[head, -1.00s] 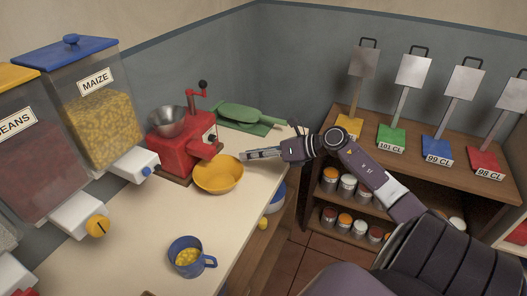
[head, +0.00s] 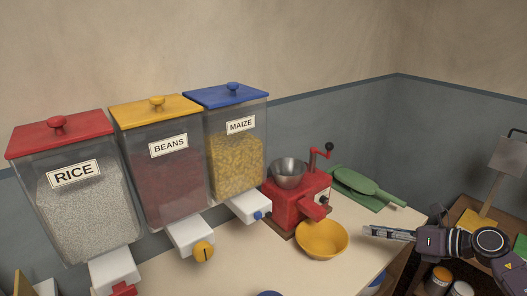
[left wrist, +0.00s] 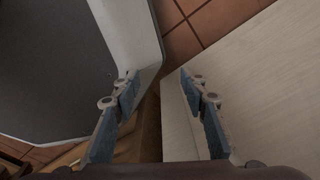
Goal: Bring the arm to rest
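My right gripper (head: 364,231) is in the head view, over the counter's right part, just right of the yellow bowl (head: 321,240). Its fingers point left and show edge-on, so I cannot tell whether they are open or shut. Nothing shows in them. My left gripper (left wrist: 157,82) shows only in the left wrist view. Its two fingers are wide apart with nothing between them, above a pale surface edge and a tiled floor.
Rice (head: 80,210), beans (head: 168,175) and maize (head: 236,160) dispensers line the counter (head: 235,265). A red grinder (head: 296,203) stands behind the bowl; a green scoop (head: 352,184) lies at the back. A shelf unit (head: 463,212) is at right.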

